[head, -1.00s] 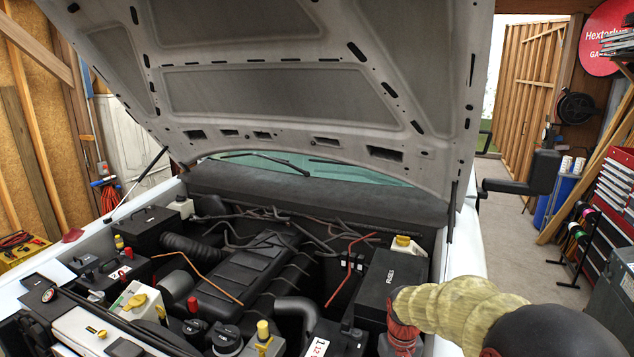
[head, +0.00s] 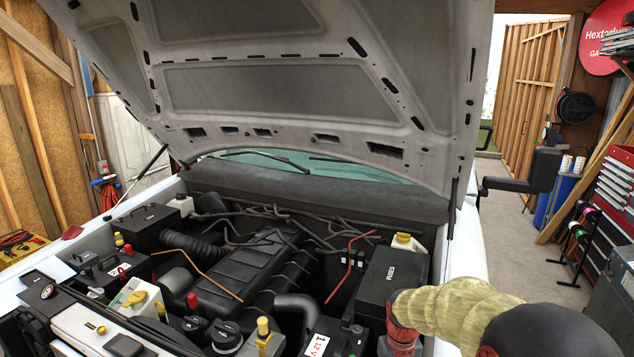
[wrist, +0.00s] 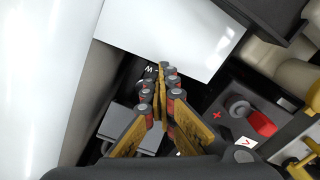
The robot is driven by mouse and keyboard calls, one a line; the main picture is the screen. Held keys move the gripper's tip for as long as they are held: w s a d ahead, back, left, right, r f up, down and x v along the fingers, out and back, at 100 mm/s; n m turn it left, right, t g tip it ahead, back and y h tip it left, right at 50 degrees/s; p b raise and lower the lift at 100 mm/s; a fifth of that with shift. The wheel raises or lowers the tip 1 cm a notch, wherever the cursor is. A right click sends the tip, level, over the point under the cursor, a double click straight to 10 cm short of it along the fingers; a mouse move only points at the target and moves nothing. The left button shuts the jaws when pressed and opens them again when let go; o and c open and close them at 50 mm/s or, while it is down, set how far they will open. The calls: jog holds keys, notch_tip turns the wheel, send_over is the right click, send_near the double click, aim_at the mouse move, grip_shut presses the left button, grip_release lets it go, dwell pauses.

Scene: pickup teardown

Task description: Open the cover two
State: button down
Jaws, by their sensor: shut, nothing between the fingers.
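My gripper (wrist: 164,68) shows in the wrist view with its yellow and dark fingers together and nothing between them. Its tips are over a dark gap beside a white panel (wrist: 170,35). A battery with a red terminal (wrist: 262,122) lies to the right of the fingers; the battery (head: 335,338) also shows at the bottom of the head view. A black box marked FUSES (head: 385,275) is closed at the right of the engine bay. Black boxes with handles, one at the back left (head: 143,224), also look closed. I cannot tell which is cover two.
The raised hood (head: 280,95) hangs over the engine bay. Tool drawers (head: 612,190) stand at the far right.

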jog(key=shift+s+f, duration=0.25)
jog(key=shift+f, duration=0.3)
jog(key=shift+w, duration=0.1)
jog(key=shift+w+d, duration=0.35)
jog(key=shift+w, duration=0.3)
jog(key=shift+w+d, duration=0.3)
jog(key=shift+w, duration=0.3)
jog(key=shift+w+d, duration=0.1)
jog(key=shift+w, duration=0.15)
jog(key=shift+r, duration=0.35)
jog(key=shift+w+d+r+p, duration=0.15)
jog(key=shift+w+d+p, duration=0.3)
jog(key=shift+w, duration=1)
jog(key=shift+w+d+r+p, duration=0.25)
jog(key=shift+w+d, duration=0.4)
jog(key=shift+w, duration=0.8)
jog(key=shift+w+d+r+p, duration=0.1)
jog(key=shift+w+d+p, duration=0.4)
jog(key=shift+w, duration=0.95)
jog(key=shift+w+d+r, duration=0.15)
jog(key=shift+w+d, duration=0.05)
jog(key=shift+w, duration=0.05)
